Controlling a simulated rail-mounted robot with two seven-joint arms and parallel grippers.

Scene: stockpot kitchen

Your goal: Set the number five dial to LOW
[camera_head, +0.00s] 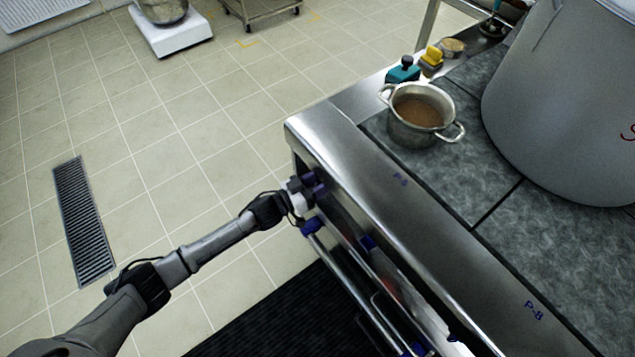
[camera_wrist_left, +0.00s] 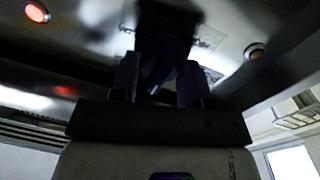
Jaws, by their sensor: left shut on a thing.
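My left gripper (camera_head: 312,187) is at the front panel of the stove (camera_head: 340,150), near its left corner. In the left wrist view the fingers of my left gripper (camera_wrist_left: 160,80) stand on either side of a dark dial (camera_wrist_left: 165,48) and are shut on it. Small markings on the panel beside the dial are too blurred to read, so its number and setting cannot be told. An orange-red indicator light (camera_wrist_left: 37,12) glows at the upper left, and another round light (camera_wrist_left: 255,50) sits to the right of the dial. My right gripper is not in view.
A small pot (camera_head: 420,116) of brown liquid and a large stockpot (camera_head: 570,100) stand on the cooktop. A teal-and-black item (camera_head: 403,70) and a yellow item (camera_head: 432,57) lie behind the pot. A rail (camera_head: 345,283) runs below the panel.

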